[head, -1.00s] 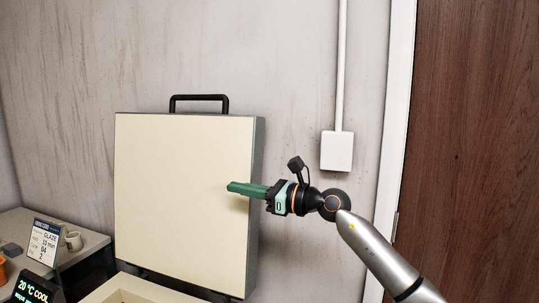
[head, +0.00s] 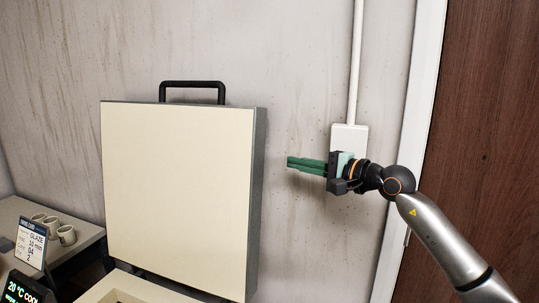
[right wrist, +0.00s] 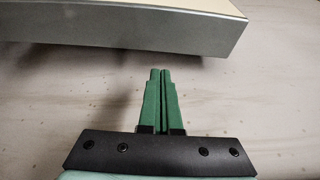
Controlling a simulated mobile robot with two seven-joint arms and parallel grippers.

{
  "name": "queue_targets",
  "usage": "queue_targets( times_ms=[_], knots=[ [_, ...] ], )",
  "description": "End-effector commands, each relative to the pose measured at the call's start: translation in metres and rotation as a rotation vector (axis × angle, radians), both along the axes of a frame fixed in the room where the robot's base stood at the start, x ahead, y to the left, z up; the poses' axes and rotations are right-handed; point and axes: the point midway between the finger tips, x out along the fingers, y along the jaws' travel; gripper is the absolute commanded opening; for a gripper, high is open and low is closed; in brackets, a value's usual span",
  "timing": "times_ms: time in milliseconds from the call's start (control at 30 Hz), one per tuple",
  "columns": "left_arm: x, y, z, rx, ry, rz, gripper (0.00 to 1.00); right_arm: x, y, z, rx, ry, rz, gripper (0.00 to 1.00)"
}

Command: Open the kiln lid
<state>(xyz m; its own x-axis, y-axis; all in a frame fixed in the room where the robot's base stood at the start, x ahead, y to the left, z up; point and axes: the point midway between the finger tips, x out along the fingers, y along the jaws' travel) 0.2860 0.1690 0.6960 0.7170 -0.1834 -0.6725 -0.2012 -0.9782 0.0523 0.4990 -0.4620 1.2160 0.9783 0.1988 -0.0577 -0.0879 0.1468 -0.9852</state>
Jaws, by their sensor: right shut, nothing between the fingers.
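The kiln lid (head: 180,190) stands upright and open in the head view, its cream inner face toward me and a black handle (head: 192,85) at its top edge. Part of the kiln body's rim (head: 125,288) shows below it. My right gripper (head: 290,163) is to the right of the lid, apart from it, with its green fingers shut and empty. In the right wrist view the shut fingers (right wrist: 160,75) point toward the lid's grey edge (right wrist: 130,35), with a gap between. My left gripper is not in view.
A lit display (head: 25,290) is at the lower left. A white wall box (head: 349,138) with a conduit is behind my right gripper. A brown door (head: 490,130) is at the right.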

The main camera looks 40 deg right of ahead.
Motion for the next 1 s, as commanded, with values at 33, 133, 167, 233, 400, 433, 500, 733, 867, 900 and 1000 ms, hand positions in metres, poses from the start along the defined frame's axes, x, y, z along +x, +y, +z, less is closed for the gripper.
queue_targets(
  times_ms=[33, 133, 167, 233, 400, 433, 500, 733, 867, 900, 1000],
  knots=[
    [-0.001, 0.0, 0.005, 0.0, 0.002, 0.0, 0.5, 0.006, 0.001, 0.003, -0.002, 0.0, 0.0, 0.0],
    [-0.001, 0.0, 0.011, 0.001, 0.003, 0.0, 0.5, 0.018, 0.003, 0.003, 0.002, -0.001, 0.0, 0.0],
    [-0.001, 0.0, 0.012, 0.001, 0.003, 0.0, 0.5, 0.021, 0.004, 0.003, 0.002, -0.002, 0.0, 0.0],
    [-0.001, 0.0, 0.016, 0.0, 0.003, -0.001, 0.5, 0.028, 0.005, 0.003, 0.002, -0.002, 0.0, 0.0],
    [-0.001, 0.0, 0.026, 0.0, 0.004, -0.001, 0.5, 0.047, 0.009, 0.002, 0.006, -0.003, -0.002, 0.0],
    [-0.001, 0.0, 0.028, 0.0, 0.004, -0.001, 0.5, 0.05, 0.009, 0.001, 0.005, -0.003, -0.002, 0.0],
    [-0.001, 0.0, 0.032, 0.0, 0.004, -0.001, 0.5, 0.058, 0.011, 0.001, 0.003, -0.003, -0.001, 0.0],
    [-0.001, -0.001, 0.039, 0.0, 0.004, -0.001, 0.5, 0.075, 0.014, -0.002, 0.005, -0.003, -0.002, 0.0],
    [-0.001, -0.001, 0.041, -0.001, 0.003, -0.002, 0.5, 0.08, 0.016, -0.004, 0.003, 0.0, -0.001, 0.0],
    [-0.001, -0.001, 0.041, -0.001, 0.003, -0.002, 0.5, 0.08, 0.016, -0.004, 0.003, 0.0, -0.001, 0.0],
    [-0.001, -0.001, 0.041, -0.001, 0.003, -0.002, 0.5, 0.081, 0.016, -0.005, 0.002, 0.0, -0.001, 0.0]
  ],
)
